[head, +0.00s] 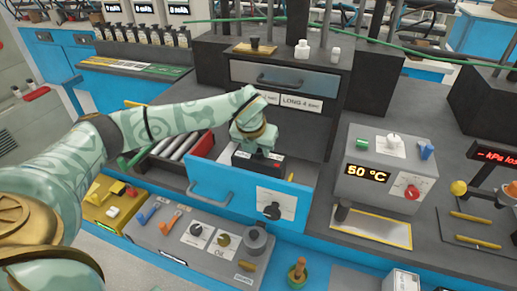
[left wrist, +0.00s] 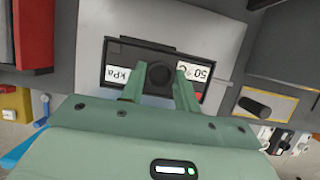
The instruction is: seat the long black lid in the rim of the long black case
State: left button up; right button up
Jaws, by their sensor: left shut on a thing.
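My left gripper (head: 257,148) is shut on the round dark knob of the long black lid (left wrist: 160,56). In the left wrist view the knob sits between the two green fingertips (left wrist: 160,82). White labels reading "50 °C" and "kPa" show on either side of the knob. In the head view a low black body, the long black case or the lid over it (head: 257,164), lies under the gripper, inside the open blue drawer. I cannot tell where lid ends and case begins, or whether the lid sits in the rim. My right gripper is not in view.
The blue drawer front (head: 215,186) with its handle stands close before the gripper. A red-edged tray of silver cylinders (head: 185,143) is at its left. A grey "50 °C" box (head: 367,193) stands at right, and a grey control panel (head: 170,233) lies in front.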

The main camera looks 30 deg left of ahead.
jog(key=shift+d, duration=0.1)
pick_arm(q)
jog(key=o, duration=1.1)
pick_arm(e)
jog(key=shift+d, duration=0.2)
pick_arm(q)
jog(key=p+v, duration=0.2)
jog(key=v, duration=1)
jog(key=shift+s, duration=0.15)
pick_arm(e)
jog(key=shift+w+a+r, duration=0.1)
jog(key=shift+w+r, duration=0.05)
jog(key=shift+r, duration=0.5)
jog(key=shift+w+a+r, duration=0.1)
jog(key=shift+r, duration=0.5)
